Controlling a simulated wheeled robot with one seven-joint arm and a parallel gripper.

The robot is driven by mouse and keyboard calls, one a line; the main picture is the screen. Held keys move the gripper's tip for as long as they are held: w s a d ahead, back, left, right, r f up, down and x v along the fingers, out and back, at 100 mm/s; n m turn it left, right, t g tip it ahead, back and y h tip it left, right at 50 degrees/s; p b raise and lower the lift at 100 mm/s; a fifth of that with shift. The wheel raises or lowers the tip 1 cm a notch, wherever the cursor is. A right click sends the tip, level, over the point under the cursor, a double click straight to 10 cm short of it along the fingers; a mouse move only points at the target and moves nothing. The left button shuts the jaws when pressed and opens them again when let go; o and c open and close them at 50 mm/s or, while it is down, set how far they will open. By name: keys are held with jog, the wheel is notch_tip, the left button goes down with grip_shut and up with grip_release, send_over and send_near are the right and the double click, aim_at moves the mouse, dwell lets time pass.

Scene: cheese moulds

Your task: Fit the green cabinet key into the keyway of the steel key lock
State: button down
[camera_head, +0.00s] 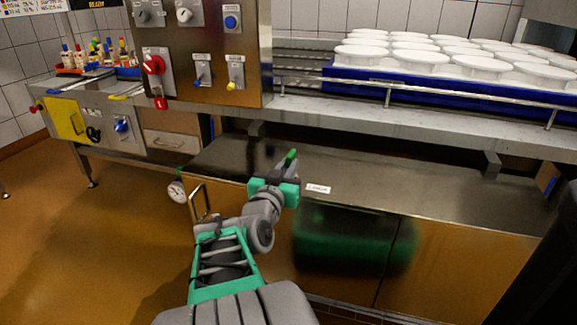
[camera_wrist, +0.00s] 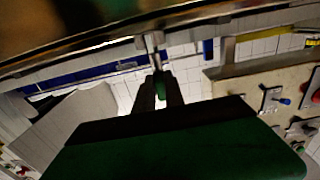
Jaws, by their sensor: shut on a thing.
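My gripper (camera_head: 288,170) is shut on the green cabinet key (camera_head: 291,157), above the steel counter in front of the control panel. In the wrist view the green key (camera_wrist: 161,88) sits between the two dark fingers (camera_wrist: 160,92), pointing away from the camera. The fingers hide part of it. I cannot pick out the steel key lock or its keyway for certain. The control panel (camera_head: 250,75), left of and behind the gripper in the head view, carries several steel-plated controls. The key is apart from the panel.
A red rotary switch (camera_head: 153,64), a blue button (camera_head: 231,21) and levers stick out of the panel. A steel rail (camera_head: 440,92) runs along the conveyor before the blue tray (camera_head: 430,97) of white moulds. A labelled steel counter (camera_head: 400,190) lies below, mostly clear.

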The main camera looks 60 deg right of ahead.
jog(key=shift+f+b, duration=0.3)
jog(key=shift+f, duration=0.2)
jog(key=c, duration=1.3)
grip_release()
jog(key=shift+c, duration=0.2)
jog(key=s+a+p, duration=0.1)
jog(key=a, duration=0.6)
jog(key=shift+a, duration=0.35)
jog(key=shift+s+r+p, duration=0.1)
jog(key=shift+r+p, duration=0.05)
jog(key=shift+p, duration=0.15)
